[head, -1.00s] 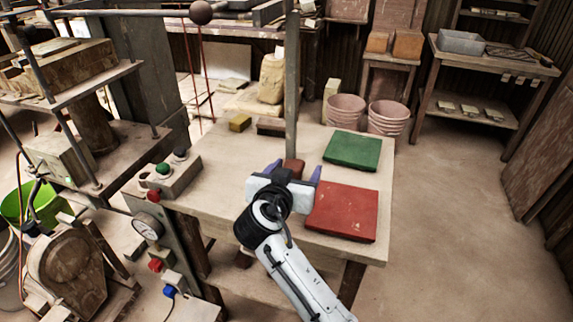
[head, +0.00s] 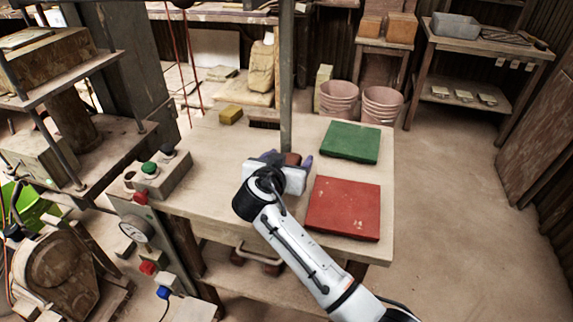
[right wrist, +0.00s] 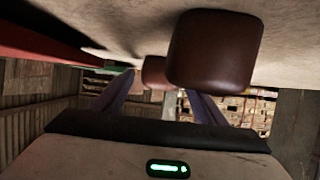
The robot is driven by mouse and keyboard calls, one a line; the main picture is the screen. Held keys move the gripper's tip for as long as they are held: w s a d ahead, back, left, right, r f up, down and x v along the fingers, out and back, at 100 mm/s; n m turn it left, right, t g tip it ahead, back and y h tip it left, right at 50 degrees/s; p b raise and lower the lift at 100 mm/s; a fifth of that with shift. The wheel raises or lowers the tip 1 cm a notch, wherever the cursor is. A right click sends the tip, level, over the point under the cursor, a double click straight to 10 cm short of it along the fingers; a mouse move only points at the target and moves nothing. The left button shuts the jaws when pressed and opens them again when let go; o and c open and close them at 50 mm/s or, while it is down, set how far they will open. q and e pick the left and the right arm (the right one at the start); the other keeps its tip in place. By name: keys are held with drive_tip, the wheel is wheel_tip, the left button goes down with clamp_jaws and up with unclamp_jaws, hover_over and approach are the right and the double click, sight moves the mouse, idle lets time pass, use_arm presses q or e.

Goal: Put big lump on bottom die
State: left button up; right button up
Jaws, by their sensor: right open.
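Two reddish-brown lumps rest on the table top in the right wrist view, which looks upside down. One lump (right wrist: 215,50) looks larger and is close to the camera; the other lump (right wrist: 155,70) lies farther off, between my fingers in the picture. I cannot tell which is truly bigger. In the head view a bit of a lump (head: 292,159) shows beyond my right gripper (head: 288,163). That gripper is open and low over the table, with nothing held. The press stands at the left with a block (head: 35,150) low on it; I cannot tell whether that is the bottom die. My left gripper is out of view.
A red slab (head: 343,208) and a green slab (head: 350,142) lie on the table's right side. An upright post (head: 287,80) stands just beyond my gripper. A button box (head: 160,175) sits at the table's left edge. Pink buckets (head: 381,105) stand behind.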

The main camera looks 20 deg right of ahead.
drive_tip(key=shift+r, duration=0.1)
drive_tip(key=shift+c, duration=1.1)
drive_tip(key=c, duration=1.2)
drive_tip(key=s+d+r+n+t+y, duration=0.1)
drive_tip(key=s+d+r, duration=0.15)
drive_tip(key=r, duration=0.55)
drive_tip(key=s+d+r+n+y, duration=0.1)
drive_tip(key=s+d+r, duration=0.15)
drive_tip(key=r, duration=0.45)
drive_tip(key=shift+s+a+r+n+t+y, duration=0.25)
drive_tip(key=shift+s+a+r+n+y, duration=0.5)
drive_tip(key=shift+s, duration=0.95)
drive_tip(key=shift+s+a+r+n+t+y, duration=0.2)
drive_tip(key=shift+s+a+r+n+y, duration=0.55)
drive_tip(key=shift+s, duration=1)
drive_tip(key=shift+s+a+r+n+t+y, duration=0.25)
drive_tip(key=shift+s+a+r+n+y, duration=0.2)
drive_tip(key=shift+s+r+n+y, duration=0.95)
drive_tip(key=shift+s+f+m, duration=0.25)
drive_tip(key=shift+f+m, duration=0.25)
drive_tip(key=shift+f, duration=0.1)
